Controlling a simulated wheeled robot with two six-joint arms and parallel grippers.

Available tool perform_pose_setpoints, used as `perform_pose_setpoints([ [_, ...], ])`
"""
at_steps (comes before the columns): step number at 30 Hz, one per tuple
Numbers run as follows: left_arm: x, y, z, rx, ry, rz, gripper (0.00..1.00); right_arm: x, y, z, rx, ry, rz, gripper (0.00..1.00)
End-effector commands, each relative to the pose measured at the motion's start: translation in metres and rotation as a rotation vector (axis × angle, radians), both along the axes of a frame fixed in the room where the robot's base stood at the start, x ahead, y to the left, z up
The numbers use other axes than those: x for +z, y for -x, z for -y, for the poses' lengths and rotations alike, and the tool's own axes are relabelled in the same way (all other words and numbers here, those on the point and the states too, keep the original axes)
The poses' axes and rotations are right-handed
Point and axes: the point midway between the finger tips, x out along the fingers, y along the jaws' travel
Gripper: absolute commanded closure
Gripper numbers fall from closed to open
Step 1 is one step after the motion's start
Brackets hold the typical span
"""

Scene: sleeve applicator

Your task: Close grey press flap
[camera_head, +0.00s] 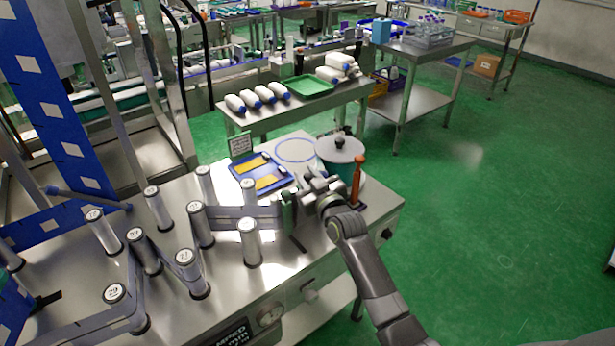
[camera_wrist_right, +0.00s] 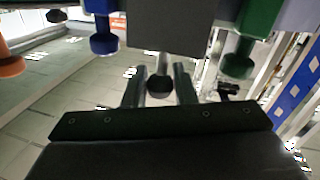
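My right gripper (camera_head: 316,190) reaches in from the lower right to the press flaps on the right part of the steel machine. In the right wrist view its two fingers (camera_wrist_right: 160,92) stand apart, one on each side of a dark grey knob (camera_wrist_right: 159,86). The knob's stem comes from a dark grey panel (camera_wrist_right: 168,28), which looks like the grey press flap. Contact between fingers and knob cannot be told. In the head view the gripper hides the grey flap. The left gripper is not in view.
A green handle (camera_head: 287,210) is left of the gripper and an orange handle (camera_head: 357,178) right; blue (camera_wrist_right: 103,40) and green (camera_wrist_right: 239,60) knobs flank the grey one closely. Several upright rollers (camera_head: 200,225) stand left. A blue tray (camera_head: 240,164) and lidded pot (camera_head: 340,150) sit behind.

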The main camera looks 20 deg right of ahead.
Motion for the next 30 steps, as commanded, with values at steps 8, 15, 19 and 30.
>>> perform_pose_setpoints([
  [8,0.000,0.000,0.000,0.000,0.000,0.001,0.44,0.000,0.000,0.000,0.000,-0.001,-0.001,1.00],
  [15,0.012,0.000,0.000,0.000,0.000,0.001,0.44,0.004,-0.006,-0.003,0.001,0.009,-0.030,1.00],
  [19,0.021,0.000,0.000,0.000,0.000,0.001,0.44,0.004,-0.012,-0.005,0.001,0.024,-0.069,1.00],
  [30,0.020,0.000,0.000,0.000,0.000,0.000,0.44,0.000,-0.014,-0.005,0.000,0.027,-0.079,0.70],
])
